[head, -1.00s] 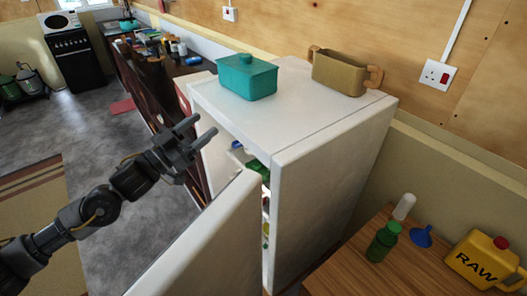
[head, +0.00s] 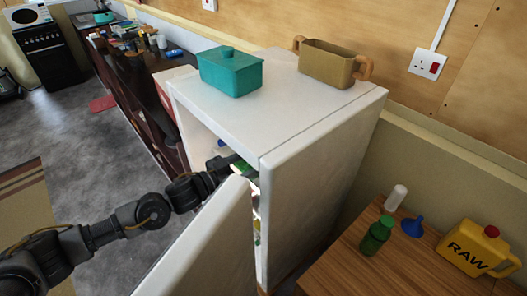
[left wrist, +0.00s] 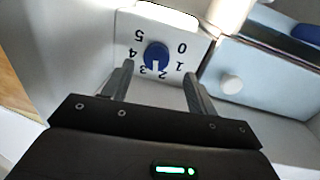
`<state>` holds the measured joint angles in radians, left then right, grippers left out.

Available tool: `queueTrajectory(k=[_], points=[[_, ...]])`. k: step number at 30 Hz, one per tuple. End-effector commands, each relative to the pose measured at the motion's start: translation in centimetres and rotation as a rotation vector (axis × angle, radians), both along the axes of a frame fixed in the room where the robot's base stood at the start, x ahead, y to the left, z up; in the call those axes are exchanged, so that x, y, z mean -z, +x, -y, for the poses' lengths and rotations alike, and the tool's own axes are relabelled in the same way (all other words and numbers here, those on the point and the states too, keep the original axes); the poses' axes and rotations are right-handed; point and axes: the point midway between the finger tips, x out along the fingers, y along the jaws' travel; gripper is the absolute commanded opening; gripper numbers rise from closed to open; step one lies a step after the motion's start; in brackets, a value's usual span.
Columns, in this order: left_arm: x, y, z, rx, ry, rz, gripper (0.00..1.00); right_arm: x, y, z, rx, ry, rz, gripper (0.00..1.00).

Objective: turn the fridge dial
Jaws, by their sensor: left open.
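The white fridge (head: 318,175) stands against the wall with its door (head: 205,250) open. My left gripper (head: 238,166) reaches into the gap behind the door, and its tips are partly hidden in the head view. In the left wrist view the blue dial (left wrist: 156,54) sits on a white panel with numbers 0 to 5 around it, seen upside down. Its white mark points toward about 2 or 3. My left gripper (left wrist: 158,76) is open, one finger on either side of the dial in the picture. I cannot tell if they touch it. My right gripper is out of view.
A teal lidded box (head: 231,73) and a tan two-handled container (head: 330,63) stand on the fridge. A white round knob (left wrist: 232,84) is right of the dial. A wooden table (head: 400,262) at right holds a green bottle (head: 377,236) and a yellow jug (head: 478,248).

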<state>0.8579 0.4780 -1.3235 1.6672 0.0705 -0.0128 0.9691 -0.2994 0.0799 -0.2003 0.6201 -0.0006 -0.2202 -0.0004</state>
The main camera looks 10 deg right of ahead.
Motion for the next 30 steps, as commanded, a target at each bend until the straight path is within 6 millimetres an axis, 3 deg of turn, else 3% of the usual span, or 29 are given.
queueTrajectory(k=[3,9,21,30], points=[[-0.4,1.0,2.0,0.0,0.0,0.0,0.58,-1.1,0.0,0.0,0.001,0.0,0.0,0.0],[-0.2,2.1,3.9,0.0,0.0,-0.001,0.58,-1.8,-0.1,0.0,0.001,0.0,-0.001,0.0],[0.0,2.4,4.5,0.002,-0.001,0.001,0.57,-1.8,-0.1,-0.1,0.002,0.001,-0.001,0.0],[0.0,2.4,4.5,0.001,0.0,0.0,0.17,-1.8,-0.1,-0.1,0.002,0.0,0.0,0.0]])
